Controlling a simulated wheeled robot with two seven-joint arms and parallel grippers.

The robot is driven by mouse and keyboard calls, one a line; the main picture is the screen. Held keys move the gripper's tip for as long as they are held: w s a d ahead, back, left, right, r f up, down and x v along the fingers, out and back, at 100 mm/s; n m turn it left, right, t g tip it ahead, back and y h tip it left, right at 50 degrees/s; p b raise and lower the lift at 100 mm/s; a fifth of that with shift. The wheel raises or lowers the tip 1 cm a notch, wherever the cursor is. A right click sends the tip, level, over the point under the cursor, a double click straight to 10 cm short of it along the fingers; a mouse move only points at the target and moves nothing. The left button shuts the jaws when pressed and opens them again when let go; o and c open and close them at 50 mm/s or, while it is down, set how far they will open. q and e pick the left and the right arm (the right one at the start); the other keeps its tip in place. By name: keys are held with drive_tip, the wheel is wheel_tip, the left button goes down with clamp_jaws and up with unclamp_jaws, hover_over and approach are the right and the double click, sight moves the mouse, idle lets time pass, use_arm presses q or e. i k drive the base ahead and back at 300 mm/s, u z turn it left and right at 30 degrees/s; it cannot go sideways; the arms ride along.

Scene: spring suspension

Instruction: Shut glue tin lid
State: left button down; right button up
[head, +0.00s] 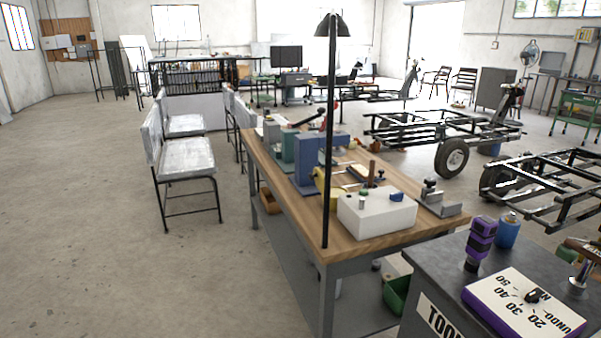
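I cannot make out a glue tin or its lid for certain in the head view. A blue can (508,231) with a grey top stands at the back of the dark cabinet at lower right, but I cannot tell whether it is the glue tin. Small items on the wooden workbench (375,240) are too small to identify as a tin. Neither of my grippers is in view.
The dark cabinet (425,268) holds a purple and black tool (481,240) and a dial board (522,305). The bench carries a white box (377,217), a blue machine (307,160) and a lamp pole (328,130). Open floor (120,250) lies left.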

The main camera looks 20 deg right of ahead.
sight(317, 175)
drive_tip(key=z, duration=0.85)
drive_tip(key=i, duration=1)
drive_tip(key=z, duration=0.95)
